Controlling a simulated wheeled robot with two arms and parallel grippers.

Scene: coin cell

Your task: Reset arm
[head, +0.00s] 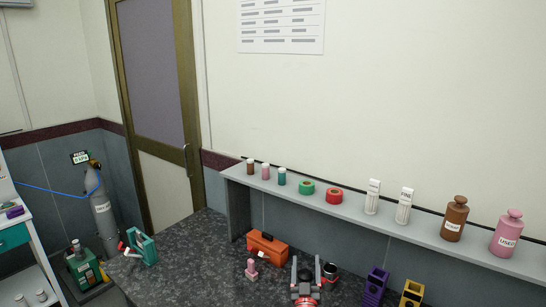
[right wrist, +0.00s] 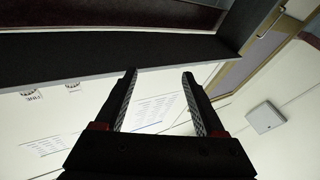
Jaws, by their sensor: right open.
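My right gripper (head: 306,264) shows at the bottom of the head view, over the dark speckled counter (head: 215,265). Its two fingers point away from me, apart, with nothing between them. In the right wrist view the same gripper (right wrist: 158,76) is open and empty, with the dark shelf edge (right wrist: 180,50) across the picture beyond its tips. My left gripper is in neither view.
An orange toolbox (head: 267,249) and a pink bottle (head: 251,270) stand left of the gripper. A purple holder (head: 375,287) and a yellow holder (head: 411,293) stand to its right. The wall shelf (head: 350,218) carries bottles and tape rolls. Open counter lies left of the toolbox.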

